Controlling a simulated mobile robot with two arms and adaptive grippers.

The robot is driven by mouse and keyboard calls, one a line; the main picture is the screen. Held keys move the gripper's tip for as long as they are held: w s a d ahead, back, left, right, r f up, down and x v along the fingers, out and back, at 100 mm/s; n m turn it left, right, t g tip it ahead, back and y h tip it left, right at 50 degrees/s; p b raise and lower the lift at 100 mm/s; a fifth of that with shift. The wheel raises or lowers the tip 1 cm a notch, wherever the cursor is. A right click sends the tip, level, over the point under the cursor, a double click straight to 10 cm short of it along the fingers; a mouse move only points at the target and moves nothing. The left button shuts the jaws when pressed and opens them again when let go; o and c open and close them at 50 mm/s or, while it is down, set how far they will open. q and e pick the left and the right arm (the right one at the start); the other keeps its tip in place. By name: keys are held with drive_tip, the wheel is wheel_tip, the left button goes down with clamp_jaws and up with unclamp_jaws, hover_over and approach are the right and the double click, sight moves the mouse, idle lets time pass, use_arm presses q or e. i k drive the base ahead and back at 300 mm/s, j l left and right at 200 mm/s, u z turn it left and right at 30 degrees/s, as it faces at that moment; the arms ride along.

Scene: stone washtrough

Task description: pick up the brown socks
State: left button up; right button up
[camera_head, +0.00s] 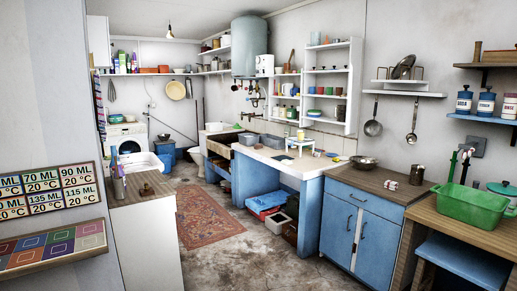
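I cannot make out any brown socks for certain in the head view. A small dark brown item (146,190) lies on the wooden-topped counter (150,230) at the left, but it is too small to tell what it is. The stone washtrough (222,146) stands in the middle distance against the right wall, and its inside is mostly hidden. Neither of my grippers is in view.
Blue cabinets (350,232) line the right side, with a metal bowl (363,162) on top. A green basket (470,206) stands at the far right. A washing machine (127,140) is at the back.

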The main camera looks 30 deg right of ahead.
sight(260, 145)
drive_tip(key=i+l+z, duration=0.15)
drive_tip(key=i+z, duration=0.3)
drive_tip(key=i, duration=0.35)
drive_tip(key=i+j+z, duration=0.1)
drive_tip(key=i+z, duration=0.3)
drive_tip(key=i, duration=0.4)
drive_tip(key=i+z, duration=0.4)
drive_tip(key=i, duration=1.85)
drive_tip(key=i+j+u, duration=0.2)
drive_tip(key=i, duration=0.8)
drive_tip(key=i+j+u, duration=0.2)
drive_tip(key=i, duration=0.8)
